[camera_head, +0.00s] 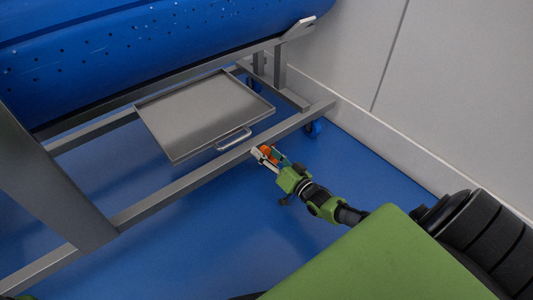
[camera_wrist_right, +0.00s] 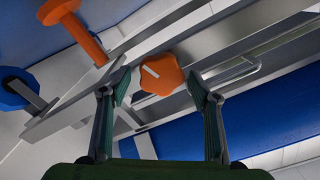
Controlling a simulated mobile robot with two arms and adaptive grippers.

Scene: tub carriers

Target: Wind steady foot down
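An orange lobed knob (camera_wrist_right: 161,74) with a pale stripe sits by the grey frame rail; it also shows in the head view (camera_head: 266,150). An orange stem with a round disc end (camera_wrist_right: 76,28) sticks out from the frame at the upper left of the wrist view; it looks like the steady foot. My right gripper (camera_wrist_right: 160,88) is open, with its fingertips on either side of the knob and a visible gap on each side. In the head view my right gripper (camera_head: 267,158) is at the rail, partly covering the knob. My left gripper is not in view.
A grey steel frame (camera_head: 180,193) carries a big blue perforated tub (camera_head: 150,45) and a shallow tray with a handle (camera_head: 205,110). A blue caster (camera_head: 313,129) stands near the pale wall (camera_head: 440,90). Blue floor (camera_head: 200,250) in front is clear.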

